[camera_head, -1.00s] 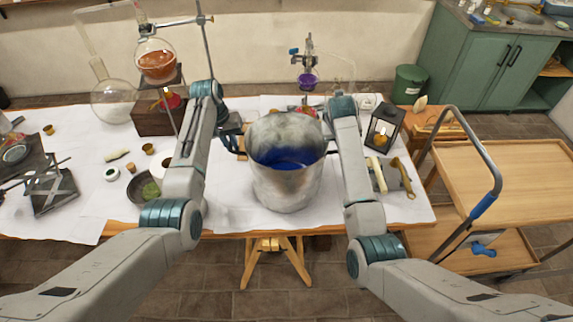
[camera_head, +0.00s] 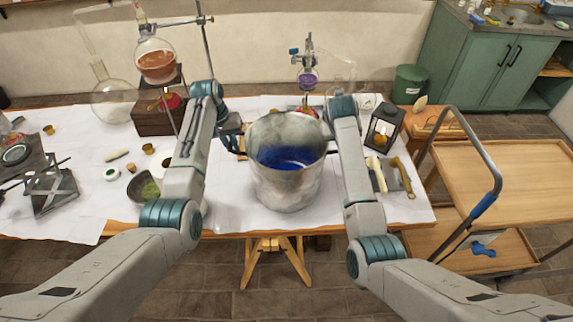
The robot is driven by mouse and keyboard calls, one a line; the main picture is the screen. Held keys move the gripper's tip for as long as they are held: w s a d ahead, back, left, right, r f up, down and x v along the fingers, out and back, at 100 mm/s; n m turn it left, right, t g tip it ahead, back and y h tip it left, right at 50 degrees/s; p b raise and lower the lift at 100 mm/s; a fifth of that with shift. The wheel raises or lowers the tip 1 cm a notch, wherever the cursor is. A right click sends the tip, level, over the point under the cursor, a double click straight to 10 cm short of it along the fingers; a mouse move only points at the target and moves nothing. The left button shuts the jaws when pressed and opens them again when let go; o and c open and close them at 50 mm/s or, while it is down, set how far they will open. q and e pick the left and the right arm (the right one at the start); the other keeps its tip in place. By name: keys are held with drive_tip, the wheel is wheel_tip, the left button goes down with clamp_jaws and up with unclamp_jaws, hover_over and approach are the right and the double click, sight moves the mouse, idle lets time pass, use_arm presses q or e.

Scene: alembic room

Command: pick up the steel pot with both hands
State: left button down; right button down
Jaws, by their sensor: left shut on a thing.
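The steel pot (camera_head: 287,185) stands upright at the front middle of the white-covered table. It is a wide, scuffed metal vessel with blue inside at the bottom. My left gripper (camera_head: 231,138) is at the pot's left side, shut on its left handle (camera_head: 236,148). The fingers are small and partly covered by my left wrist. My right arm reaches along the pot's right side. Its wrist and forearm hide my right gripper and the pot's right handle, so any hold there does not show. I cannot tell whether the pot's base is touching the table.
A dark lantern (camera_head: 384,125) and tools with pale handles (camera_head: 377,174) lie right of my right arm. Glass flasks on stands (camera_head: 157,65) are behind. A wooden trolley (camera_head: 520,180) stands at the right.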

idle(0.3)
use_arm(q)
drive_tip(key=shift+w+r, duration=0.15)
use_arm(e)
drive_tip(key=shift+w+r, duration=0.1)
drive_tip(key=shift+w, duration=0.05)
use_arm(q)
drive_tip(key=shift+r, duration=0.1)
use_arm(e)
drive_tip(key=shift+r, duration=0.1)
